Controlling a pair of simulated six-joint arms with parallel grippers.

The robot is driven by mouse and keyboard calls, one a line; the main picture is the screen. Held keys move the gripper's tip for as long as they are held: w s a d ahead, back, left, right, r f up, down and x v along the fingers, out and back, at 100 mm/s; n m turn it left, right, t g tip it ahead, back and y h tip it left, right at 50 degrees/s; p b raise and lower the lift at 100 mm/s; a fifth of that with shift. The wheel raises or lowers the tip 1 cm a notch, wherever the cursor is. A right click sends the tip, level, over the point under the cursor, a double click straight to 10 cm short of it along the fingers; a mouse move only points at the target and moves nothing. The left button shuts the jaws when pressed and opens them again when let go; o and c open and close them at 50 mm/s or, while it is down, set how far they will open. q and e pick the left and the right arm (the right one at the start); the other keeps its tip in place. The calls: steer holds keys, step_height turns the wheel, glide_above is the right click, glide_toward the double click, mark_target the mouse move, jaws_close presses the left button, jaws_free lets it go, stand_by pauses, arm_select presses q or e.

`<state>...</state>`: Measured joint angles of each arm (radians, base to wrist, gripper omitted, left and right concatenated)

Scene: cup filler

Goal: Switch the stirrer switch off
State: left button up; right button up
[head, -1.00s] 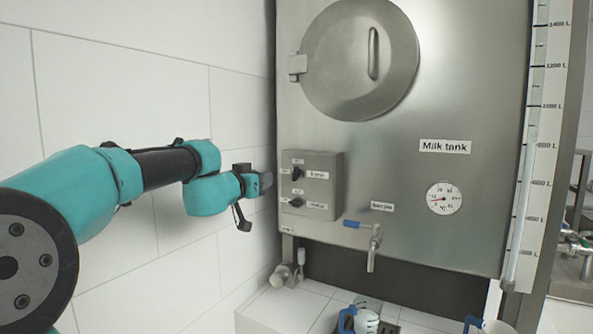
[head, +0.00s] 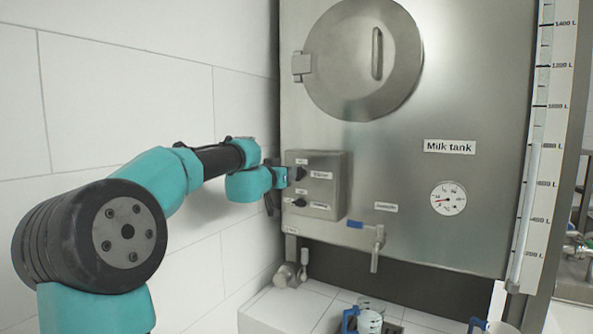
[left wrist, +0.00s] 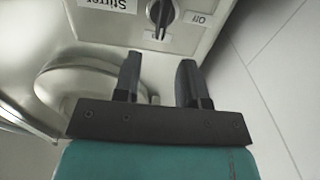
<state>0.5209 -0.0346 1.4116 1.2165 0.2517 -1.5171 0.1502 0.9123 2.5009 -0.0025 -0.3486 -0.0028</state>
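The stirrer switch is a dark rotary knob (head: 299,174), the upper of two on a grey control box (head: 338,181) on the milk tank. In the left wrist view the knob (left wrist: 162,12) is at the top, between a "Stirrer" label (left wrist: 107,4) and an "Off" label (left wrist: 203,19). Its grip bar runs roughly up and down the picture. My left gripper (left wrist: 158,76) is open, its two fingers apart and empty, with the knob just beyond the tips. In the head view my left gripper (head: 281,177) is close to the box's left side. My right gripper is not in view.
A second knob (head: 299,202) is below the first. A tap with a blue lever (head: 355,224) is right of the box. A lidded hatch (head: 345,60) is above. White tiled wall (head: 120,90) stands close on the left. A blue-handled jug (head: 368,320) is below.

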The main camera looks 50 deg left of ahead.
arm_select(q)
steer(key=x, duration=0.7)
steer(key=shift+c, duration=0.4)
jaws_close()
